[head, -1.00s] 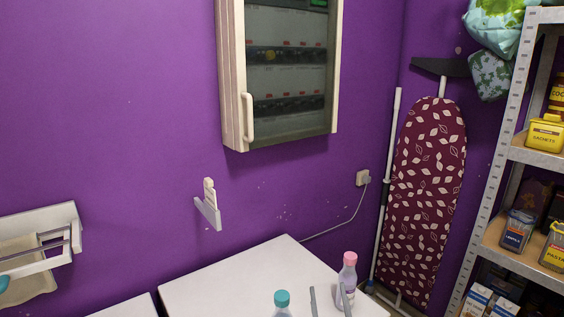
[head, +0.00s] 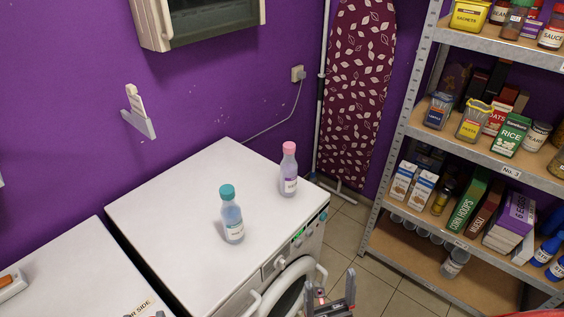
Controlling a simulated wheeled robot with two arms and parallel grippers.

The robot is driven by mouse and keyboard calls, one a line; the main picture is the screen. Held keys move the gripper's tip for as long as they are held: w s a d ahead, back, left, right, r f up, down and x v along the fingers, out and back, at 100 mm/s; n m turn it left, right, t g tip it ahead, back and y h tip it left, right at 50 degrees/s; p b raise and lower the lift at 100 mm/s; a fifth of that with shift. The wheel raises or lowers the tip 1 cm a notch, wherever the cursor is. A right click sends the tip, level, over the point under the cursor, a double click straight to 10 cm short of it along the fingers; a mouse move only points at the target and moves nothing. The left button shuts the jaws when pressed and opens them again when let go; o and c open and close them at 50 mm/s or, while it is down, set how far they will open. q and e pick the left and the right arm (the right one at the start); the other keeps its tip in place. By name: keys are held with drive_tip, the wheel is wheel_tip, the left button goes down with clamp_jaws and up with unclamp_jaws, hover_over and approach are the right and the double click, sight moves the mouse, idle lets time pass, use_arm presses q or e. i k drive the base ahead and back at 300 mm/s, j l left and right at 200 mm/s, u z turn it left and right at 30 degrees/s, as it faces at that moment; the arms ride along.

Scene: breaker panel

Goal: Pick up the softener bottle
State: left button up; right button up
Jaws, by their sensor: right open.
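Two bottles stand upright and apart on top of the white washing machine (head: 175,210). One is a clear pale bottle with a teal cap (head: 232,215), nearer to me. The other is a pale lilac bottle with a pink cap (head: 289,170), farther back near the right edge. Their labels are too small to read, so I cannot tell which is the softener. My right gripper (head: 331,290) is open and empty at the bottom of the view, in front of the machine's door, apart from both bottles. My left gripper is not in view.
A second white appliance (head: 65,270) stands to the left. A metal shelf unit (head: 400,140) with groceries is on the right. An ironing board (head: 355,90) leans at the back wall. The tiled floor (head: 350,225) between machine and shelf is clear.

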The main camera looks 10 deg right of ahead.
sight(288, 166)
drive_tip(key=i+l+u, duration=0.2)
drive_tip(key=l, duration=0.15)
drive_tip(key=i+l+u, duration=0.15)
drive_tip(key=l, duration=0.25)
drive_tip(key=i+l+u, duration=0.2)
drive_tip(key=l, duration=0.2)
drive_tip(key=k, duration=0.1)
